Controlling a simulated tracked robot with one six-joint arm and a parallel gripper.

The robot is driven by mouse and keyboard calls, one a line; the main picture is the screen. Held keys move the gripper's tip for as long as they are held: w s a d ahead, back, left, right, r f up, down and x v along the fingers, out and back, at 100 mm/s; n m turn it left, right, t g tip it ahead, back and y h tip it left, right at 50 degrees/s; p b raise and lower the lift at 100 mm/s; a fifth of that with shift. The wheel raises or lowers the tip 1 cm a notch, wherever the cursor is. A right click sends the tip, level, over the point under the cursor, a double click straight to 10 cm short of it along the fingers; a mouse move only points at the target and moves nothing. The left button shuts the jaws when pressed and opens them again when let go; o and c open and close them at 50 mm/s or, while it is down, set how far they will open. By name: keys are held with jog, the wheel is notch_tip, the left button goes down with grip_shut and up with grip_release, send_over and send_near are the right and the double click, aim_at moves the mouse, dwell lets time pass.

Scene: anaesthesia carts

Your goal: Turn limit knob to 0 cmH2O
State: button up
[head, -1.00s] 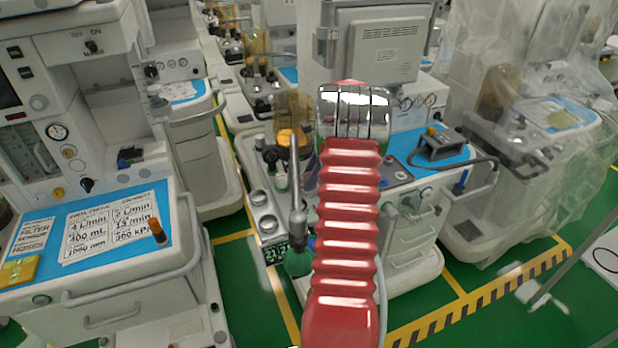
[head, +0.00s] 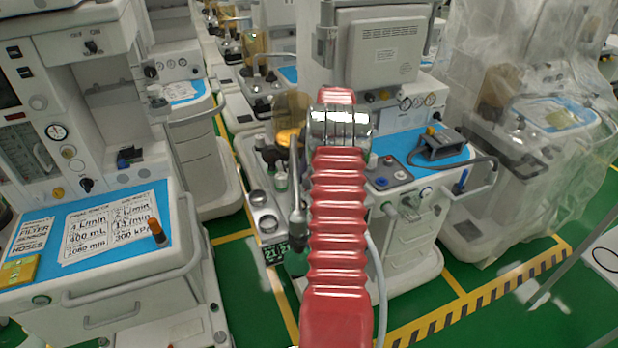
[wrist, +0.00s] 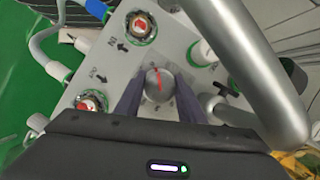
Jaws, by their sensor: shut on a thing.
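The limit knob (wrist: 158,84) is a round grey metal knob with a red pointer line, in the middle of the wrist view. It sits on a light grey panel (wrist: 130,62). My gripper (wrist: 156,98) has its two dark fingers on either side of the knob and is shut on it. The scale numbers around the knob are too small to read. In the head view my red ribbed arm hides the gripper and the knob.
A thick metal tube (wrist: 235,55) crosses close to the right of the gripper. Two ports with red centres (wrist: 140,25) (wrist: 91,102) and green-ringed hoses lie left and above. A black-handled valve (wrist: 226,90) is right of the knob. Another cart (head: 110,230) stands at left in the head view.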

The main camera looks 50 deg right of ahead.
jog(key=shift+d+r, duration=0.1)
jog(key=shift+d, duration=0.05)
jog(key=o, duration=1)
jog(key=shift+o, duration=0.2)
